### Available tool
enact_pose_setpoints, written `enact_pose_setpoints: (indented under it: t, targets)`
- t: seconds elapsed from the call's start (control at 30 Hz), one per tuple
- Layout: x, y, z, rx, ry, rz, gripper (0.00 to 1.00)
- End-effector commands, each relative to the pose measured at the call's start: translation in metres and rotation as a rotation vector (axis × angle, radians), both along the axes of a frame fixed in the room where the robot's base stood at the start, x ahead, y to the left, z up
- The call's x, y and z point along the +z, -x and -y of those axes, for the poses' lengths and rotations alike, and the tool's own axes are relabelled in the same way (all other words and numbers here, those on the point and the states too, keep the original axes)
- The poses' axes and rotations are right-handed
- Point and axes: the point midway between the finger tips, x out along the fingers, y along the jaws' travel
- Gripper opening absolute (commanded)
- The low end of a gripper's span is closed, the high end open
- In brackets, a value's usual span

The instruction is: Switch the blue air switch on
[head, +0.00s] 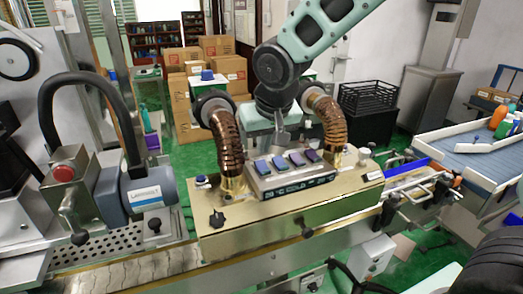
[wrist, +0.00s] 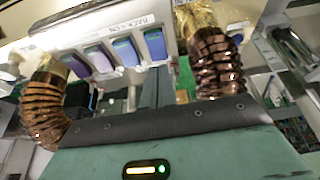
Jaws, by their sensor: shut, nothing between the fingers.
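A grey switch box (head: 290,181) with a row of several rocker switches stands on the gold machine top. The blue switch (head: 262,166) is at the row's left end in the head view. In the wrist view, the blue switch (wrist: 155,43) is at the right end, near a label reading "BACK = ON". The other switches shade from blue to purple. My gripper (head: 283,142) is shut and empty, just behind the row. Its fingers (wrist: 152,88) point towards the switches in the wrist view, beside the blue one. I cannot tell whether they touch it.
Copper-coloured ribbed hoses (head: 226,140) and (head: 325,125) rise on both sides of the switch box, close to my gripper. A black knob (head: 217,219) sits on the gold housing (head: 250,232). A conveyor (head: 485,150) stands at the right.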

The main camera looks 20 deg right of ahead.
Motion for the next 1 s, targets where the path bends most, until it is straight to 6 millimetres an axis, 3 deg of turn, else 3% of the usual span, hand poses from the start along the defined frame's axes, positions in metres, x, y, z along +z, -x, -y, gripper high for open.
enact_pose_setpoints:
  t: [0.1,0.3,1.0]
  targets:
    - [-0.017,-0.007,0.0,0.002,0.001,-0.004,0.0]
    - [-0.033,-0.014,0.0,0.001,0.001,-0.001,0.0]
    - [-0.039,-0.018,0.0,0.0,0.002,-0.04,0.0]
